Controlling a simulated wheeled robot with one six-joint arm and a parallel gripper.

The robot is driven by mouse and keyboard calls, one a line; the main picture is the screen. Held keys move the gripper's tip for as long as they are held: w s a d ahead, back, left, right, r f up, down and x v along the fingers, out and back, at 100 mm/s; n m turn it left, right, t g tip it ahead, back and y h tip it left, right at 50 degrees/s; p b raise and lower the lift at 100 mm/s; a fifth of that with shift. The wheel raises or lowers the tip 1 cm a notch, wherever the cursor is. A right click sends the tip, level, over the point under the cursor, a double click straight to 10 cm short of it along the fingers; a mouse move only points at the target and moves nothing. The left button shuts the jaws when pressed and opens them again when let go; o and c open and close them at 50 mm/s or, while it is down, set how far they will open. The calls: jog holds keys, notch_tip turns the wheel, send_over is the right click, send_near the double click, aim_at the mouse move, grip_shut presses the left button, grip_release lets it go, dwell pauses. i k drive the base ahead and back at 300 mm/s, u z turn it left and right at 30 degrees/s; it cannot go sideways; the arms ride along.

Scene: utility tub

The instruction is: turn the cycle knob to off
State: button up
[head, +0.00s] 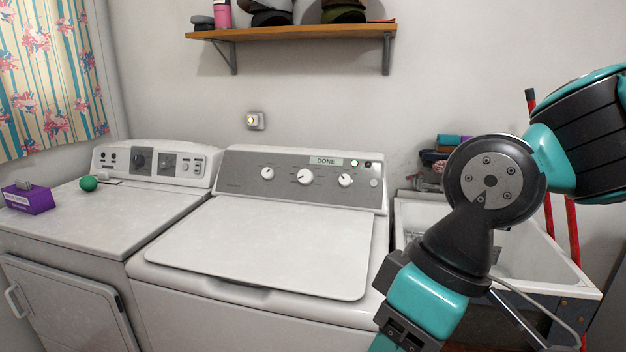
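The washer (255,250) stands in the middle with its lid shut. Its grey control panel (240,180) carries three white knobs: a left one (268,173), a larger middle one (305,177) and a right one (345,180). The labels are too small to read, so I cannot tell for sure which is the cycle knob or its setting. The panel display (325,161) reads DONE, with a lit green light (354,162) beside it. My arm crosses the right side, to the right of the panel, and runs out at the bottom edge. My gripper is not in view.
A second machine (120,215) with dark knobs stands at left, bearing a green ball (88,183) and a purple tissue box (28,198). A utility sink (540,250) is behind my arm. A shelf (300,32) hangs above. The washer lid is clear.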

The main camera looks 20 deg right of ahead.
aim_at(305, 177)
jog(key=z, duration=0.15)
jog(key=k, duration=0.25)
jog(key=u, duration=0.45)
jog(key=i, duration=1.2)
jog(key=z, duration=0.5)
